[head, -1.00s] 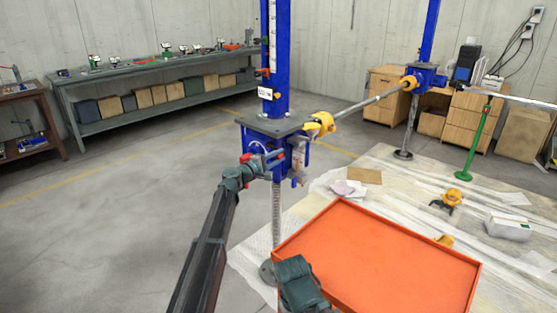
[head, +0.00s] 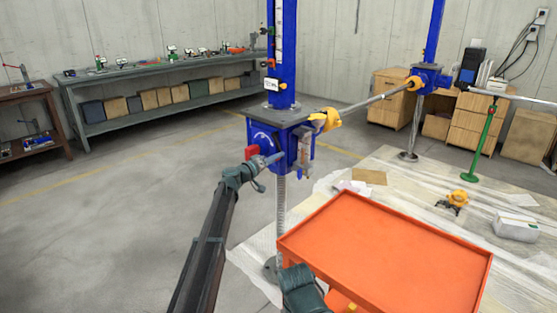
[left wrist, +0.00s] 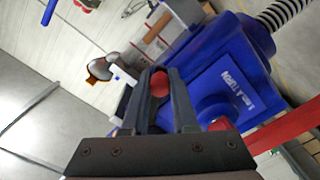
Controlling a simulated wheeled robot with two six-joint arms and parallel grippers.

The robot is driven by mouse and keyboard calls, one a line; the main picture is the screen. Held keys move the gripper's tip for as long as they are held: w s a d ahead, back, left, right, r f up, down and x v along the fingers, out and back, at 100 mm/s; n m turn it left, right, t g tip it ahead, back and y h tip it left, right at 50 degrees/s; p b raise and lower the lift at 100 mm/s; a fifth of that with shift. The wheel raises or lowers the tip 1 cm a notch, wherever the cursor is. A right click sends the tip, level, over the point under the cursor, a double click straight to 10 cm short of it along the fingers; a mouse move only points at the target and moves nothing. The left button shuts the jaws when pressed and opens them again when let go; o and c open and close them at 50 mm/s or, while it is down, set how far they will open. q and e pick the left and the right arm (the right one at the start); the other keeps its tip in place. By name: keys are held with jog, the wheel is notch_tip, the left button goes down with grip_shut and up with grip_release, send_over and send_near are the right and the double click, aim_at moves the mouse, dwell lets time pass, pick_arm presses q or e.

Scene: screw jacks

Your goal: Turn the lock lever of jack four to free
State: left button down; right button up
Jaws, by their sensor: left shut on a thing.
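The near screw jack (head: 295,142) has a blue gearbox with a bare screw below it; I cannot read its number. My left gripper (head: 268,161) is at the gearbox's front left side. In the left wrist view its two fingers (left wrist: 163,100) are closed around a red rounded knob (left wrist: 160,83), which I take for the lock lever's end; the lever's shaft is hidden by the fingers. The blue gearbox (left wrist: 225,75) with a raised, lettered plate is right beside the fingers. A red flat piece (head: 252,152) shows next to the gripper; a red bar also shows in the left wrist view (left wrist: 285,127).
A yellow coupling (head: 325,120) joins a shaft to a second blue jack (head: 428,77). An orange tray (head: 390,245) is at lower right. A bench (head: 130,80) with several small items runs along the wall. The floor at left is clear.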

pick_arm(q)
jog(key=shift+w+a+f+m+b, duration=0.2)
jog(key=shift+w+a+m, duration=0.4)
jog(key=shift+m, duration=0.4)
jog(key=shift+w+a+f+m+b, duration=0.1)
jog(key=shift+w+a+f+m, duration=0.1)
jog(key=shift+w+a+m, duration=0.6)
jog(key=shift+w+a+f+m+b, duration=0.15)
jog(key=shift+w+a+f+m, duration=0.2)
jog(key=shift+m, duration=0.85)
jog(key=shift+a+r, duration=0.1)
jog(key=shift+r, duration=0.1)
jog(key=c, duration=0.7)
grip_release()
jog(key=shift+s, duration=0.1)
jog(key=v, duration=1.3)
jog(key=shift+s, duration=0.4)
jog(key=shift+a, duration=0.1)
